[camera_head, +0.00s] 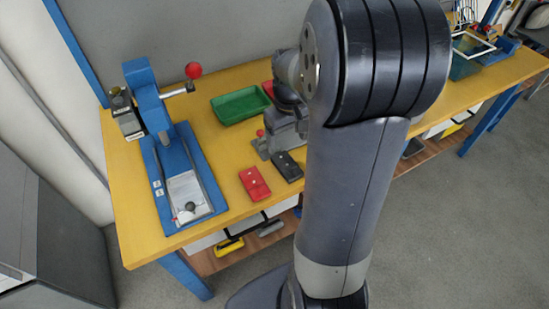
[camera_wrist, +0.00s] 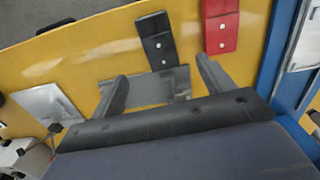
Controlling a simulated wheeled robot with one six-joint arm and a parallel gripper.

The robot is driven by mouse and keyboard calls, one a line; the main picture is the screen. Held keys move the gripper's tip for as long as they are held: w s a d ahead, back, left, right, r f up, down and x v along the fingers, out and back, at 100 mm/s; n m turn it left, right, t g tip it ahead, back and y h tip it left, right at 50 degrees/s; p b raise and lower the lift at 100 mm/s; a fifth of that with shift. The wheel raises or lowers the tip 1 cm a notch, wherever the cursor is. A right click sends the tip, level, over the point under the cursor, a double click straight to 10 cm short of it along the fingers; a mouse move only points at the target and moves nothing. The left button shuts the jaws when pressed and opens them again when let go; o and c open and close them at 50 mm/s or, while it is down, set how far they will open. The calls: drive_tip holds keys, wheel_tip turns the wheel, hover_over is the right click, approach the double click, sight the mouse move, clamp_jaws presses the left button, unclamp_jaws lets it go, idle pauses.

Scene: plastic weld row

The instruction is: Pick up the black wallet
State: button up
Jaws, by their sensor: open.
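The black wallet (camera_head: 288,167) lies flat on the yellow table, just right of a red wallet (camera_head: 254,183) in the head view. In the wrist view the black wallet (camera_wrist: 156,41) lies at the top middle, with light snaps on it. My gripper (camera_wrist: 162,68) is open and empty. Its two fingers point toward the black wallet, with the wallet's near end just beyond the gap between the tips. The gripper's height above the table is hard to tell. In the head view my arm covers much of the area right of the wallet.
A grey metal plate (camera_wrist: 150,90) shows between and behind my fingers. The red wallet (camera_wrist: 220,24) is close beside the black one. A blue press (camera_head: 180,170) stands at the table's left, and a green tray (camera_head: 240,105) lies behind the wallets.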

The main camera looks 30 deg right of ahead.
sight(287, 165)
wheel_tip(287, 165, down, 10)
drive_tip(key=shift+s+d, duration=0.1)
drive_tip(key=shift+d, duration=0.05)
idle(0.4)
drive_tip(key=shift+c, duration=0.2)
drive_tip(key=c, duration=1)
